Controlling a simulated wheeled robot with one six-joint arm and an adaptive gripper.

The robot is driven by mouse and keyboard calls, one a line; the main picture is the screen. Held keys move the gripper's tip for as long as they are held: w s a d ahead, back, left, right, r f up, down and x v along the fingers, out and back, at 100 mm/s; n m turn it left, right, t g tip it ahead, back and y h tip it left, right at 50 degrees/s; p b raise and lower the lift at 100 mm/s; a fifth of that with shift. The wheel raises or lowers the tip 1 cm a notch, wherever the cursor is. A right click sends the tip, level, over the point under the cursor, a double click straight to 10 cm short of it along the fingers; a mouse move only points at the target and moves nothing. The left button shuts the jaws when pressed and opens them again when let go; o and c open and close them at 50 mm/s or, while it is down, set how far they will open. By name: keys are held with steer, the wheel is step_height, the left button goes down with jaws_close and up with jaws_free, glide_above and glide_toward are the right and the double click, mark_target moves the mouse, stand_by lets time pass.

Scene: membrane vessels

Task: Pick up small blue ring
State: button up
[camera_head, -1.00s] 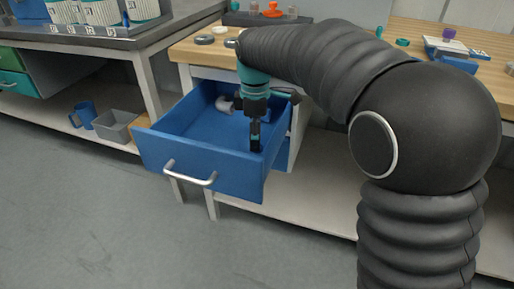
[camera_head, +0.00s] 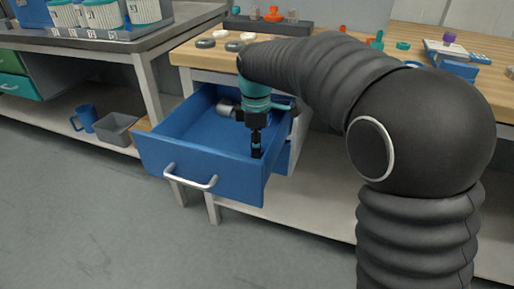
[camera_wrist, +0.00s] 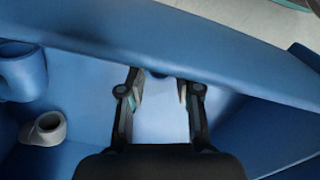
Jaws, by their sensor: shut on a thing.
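My gripper (camera_head: 256,152) reaches down into an open blue drawer (camera_head: 200,152), close to the inside of its front panel at the right. In the wrist view my gripper (camera_wrist: 160,92) has its two fingers apart, with a pale blue patch (camera_wrist: 160,112) between them. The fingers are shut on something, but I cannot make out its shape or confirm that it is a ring. A blue ring-like piece (camera_head: 413,64) shows partly behind my arm on the bench.
A grey rounded fitting (camera_wrist: 45,128) and a blue rounded piece (camera_wrist: 22,72) are at the left in the drawer. The drawer walls stand close around my gripper. A wooden bench (camera_head: 190,57) with rings and parts is behind. A grey bin (camera_head: 117,128) sits on the left shelf.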

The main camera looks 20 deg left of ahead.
step_height(320, 180, up, 14)
steer(key=p, duration=0.1)
stand_by(0.7)
